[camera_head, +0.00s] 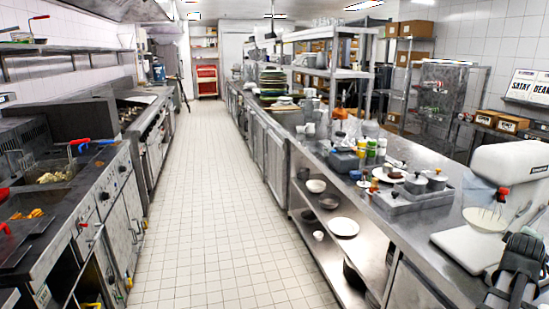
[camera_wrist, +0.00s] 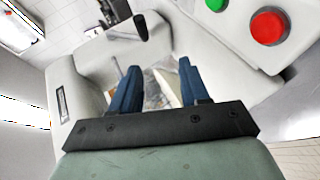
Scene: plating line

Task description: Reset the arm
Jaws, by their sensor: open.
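My gripper (camera_wrist: 159,67) shows in the wrist view with two blue fingers spread apart on a black bar. It is open, and I see nothing held between the fingers. Beyond the fingertips is a white machine (camera_wrist: 92,90) with a black lever (camera_wrist: 140,27), a green button (camera_wrist: 217,4) and a red button (camera_wrist: 268,27). I cannot tell how far the fingertips are from it. In the head view, a dark jointed part at the lower right corner looks like part of my arm, close to a white stand mixer (camera_head: 512,168). The fingers cannot be made out there.
The mixer stands on the steel counter (camera_head: 440,222). Left of it are a grey tray with lidded pots (camera_head: 415,184), several bottles (camera_head: 371,151) and a blue-grey container (camera_head: 344,160). The lower shelf holds bowls and a white plate (camera_head: 343,227). The tiled aisle (camera_head: 215,200) is clear.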

